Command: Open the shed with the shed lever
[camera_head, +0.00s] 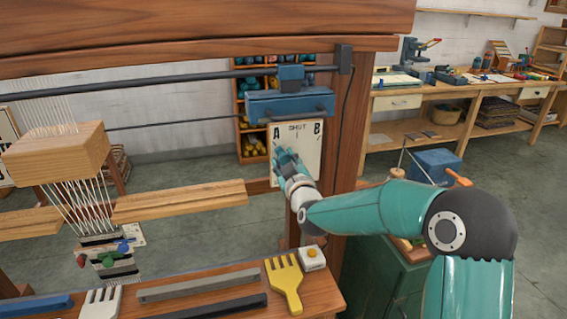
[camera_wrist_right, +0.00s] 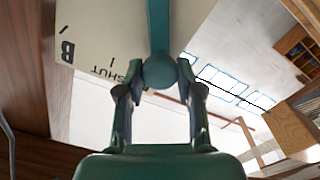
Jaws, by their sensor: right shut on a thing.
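The shed lever's plate (camera_head: 307,155) is a pale board marked A, SHUT and B, below a blue housing (camera_head: 290,103) on the loom's right post. In the right wrist view the plate (camera_wrist_right: 95,40) appears inverted, with B and SHUT visible. The shed lever (camera_wrist_right: 158,28) is a teal bar ending in a round knob (camera_wrist_right: 163,72). It crosses just right of SHUT there, and A is not visible. My right gripper (camera_wrist_right: 162,84) is shut on the knob; in the head view it (camera_head: 287,160) is in front of the plate, hiding the knob. My left gripper is out of view.
White warp threads (camera_head: 85,195) run through a wooden block (camera_head: 55,152) at left. The loom post (camera_head: 345,150) stands close beside my right arm.

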